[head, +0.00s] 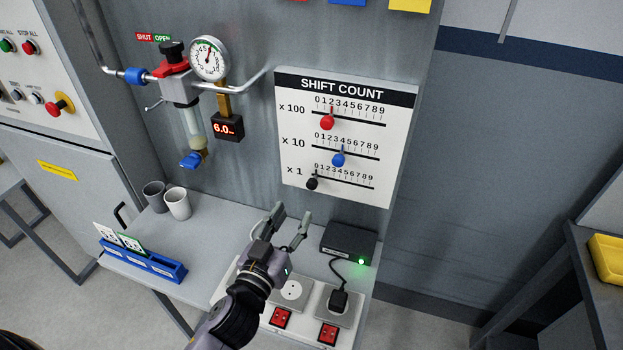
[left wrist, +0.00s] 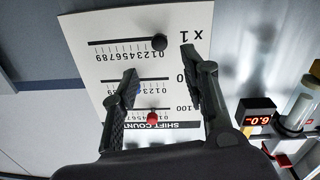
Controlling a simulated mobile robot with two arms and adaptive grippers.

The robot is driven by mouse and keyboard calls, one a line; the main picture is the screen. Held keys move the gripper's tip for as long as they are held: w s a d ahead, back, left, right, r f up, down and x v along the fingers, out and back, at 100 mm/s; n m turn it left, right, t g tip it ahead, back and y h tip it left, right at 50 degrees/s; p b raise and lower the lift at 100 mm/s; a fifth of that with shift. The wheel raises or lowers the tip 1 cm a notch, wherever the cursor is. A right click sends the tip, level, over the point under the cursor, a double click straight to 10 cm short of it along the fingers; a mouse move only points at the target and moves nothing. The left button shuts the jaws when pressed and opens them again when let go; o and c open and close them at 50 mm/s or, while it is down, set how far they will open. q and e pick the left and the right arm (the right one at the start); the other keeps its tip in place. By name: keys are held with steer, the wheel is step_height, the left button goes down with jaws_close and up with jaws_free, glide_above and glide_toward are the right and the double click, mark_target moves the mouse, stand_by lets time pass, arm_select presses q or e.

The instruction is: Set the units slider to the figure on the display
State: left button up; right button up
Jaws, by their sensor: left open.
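The units slider is the black knob (head: 312,184) on the x 1 row of the white SHIFT COUNT panel (head: 292,163). It sits at the left end of its slot, by the 0. In the left wrist view the panel appears upside down and the black knob (left wrist: 159,42) is near the top, just beyond the fingertips. The small display (head: 228,127) under the gauge shows 6.0 in red; it also shows in the left wrist view (left wrist: 257,112). My left gripper (head: 293,212) is open and empty, below and in front of the panel, apart from the knob.
A red knob (head: 327,122) and a blue knob (head: 338,159) sit on the rows above. Below are a black box (head: 348,241) with a green light and a plugged-in cable, sockets and red switches. Two cups (head: 178,203) and a blue card holder (head: 143,262) stand left.

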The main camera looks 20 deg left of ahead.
mark_target(310, 187)
arm_select(q)
steer(key=w, duration=0.3)
steer(key=w+p, duration=0.1)
steer(key=w, duration=0.2)
steer(key=w+p, duration=0.1)
steer(key=w, duration=0.3)
steer(key=shift+d, duration=0.4)
steer(key=shift+w+f, duration=0.1)
steer(key=shift+w, duration=0.5)
jaws_close()
arm_select(e)
steer(key=w+r, duration=0.2)
steer(key=shift+a+r, duration=0.1)
steer(key=shift+r, duration=0.3)
